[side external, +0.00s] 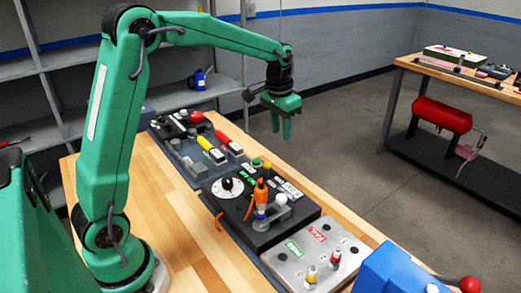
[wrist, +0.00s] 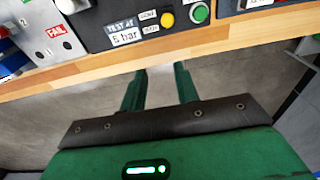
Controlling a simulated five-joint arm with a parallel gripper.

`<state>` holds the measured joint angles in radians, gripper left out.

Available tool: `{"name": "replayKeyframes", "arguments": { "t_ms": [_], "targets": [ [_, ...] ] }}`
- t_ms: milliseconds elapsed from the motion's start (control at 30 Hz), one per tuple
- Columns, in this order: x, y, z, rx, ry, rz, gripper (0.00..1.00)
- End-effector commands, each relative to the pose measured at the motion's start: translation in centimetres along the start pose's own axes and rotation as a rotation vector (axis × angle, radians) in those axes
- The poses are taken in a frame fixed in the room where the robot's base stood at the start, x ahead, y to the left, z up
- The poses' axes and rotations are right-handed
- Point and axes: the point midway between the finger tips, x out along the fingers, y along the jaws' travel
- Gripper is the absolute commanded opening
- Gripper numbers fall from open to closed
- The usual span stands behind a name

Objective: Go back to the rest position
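My gripper (side external: 281,128) hangs from my green arm with its fingers pointing down, in the air by the far edge of the wooden bench (side external: 180,216). In the wrist view my gripper (wrist: 160,72) has its two green fingers apart, with only grey floor showing between them. It holds nothing. The bench edge lies just beyond the fingertips in that view.
A black test panel (side external: 290,214) with a dial and an orange tool (side external: 261,194) stands on the bench. A grey PASS/FAIL plate (side external: 328,262) holds small parts. A blue box (side external: 395,272) is nearby. A second bench (side external: 450,75) stands right; open floor lies between.

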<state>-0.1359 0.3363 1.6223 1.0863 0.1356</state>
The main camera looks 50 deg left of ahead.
Motion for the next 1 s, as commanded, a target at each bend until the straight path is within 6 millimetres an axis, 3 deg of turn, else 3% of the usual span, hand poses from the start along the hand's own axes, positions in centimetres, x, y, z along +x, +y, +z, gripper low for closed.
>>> {"name": "replayKeyframes", "arguments": {
  "t_ms": [200, 500, 1000],
  "targets": [
    [-3.6, 1.5, 3.5, 0.001, 0.063, -0.005, 0.31],
    [-7.0, 3.2, 8.7, 0.001, 0.145, -0.008, 0.31],
    [-9.1, 5.3, 17.8, 0.000, 0.282, -0.002, 0.31]
  ]
}}
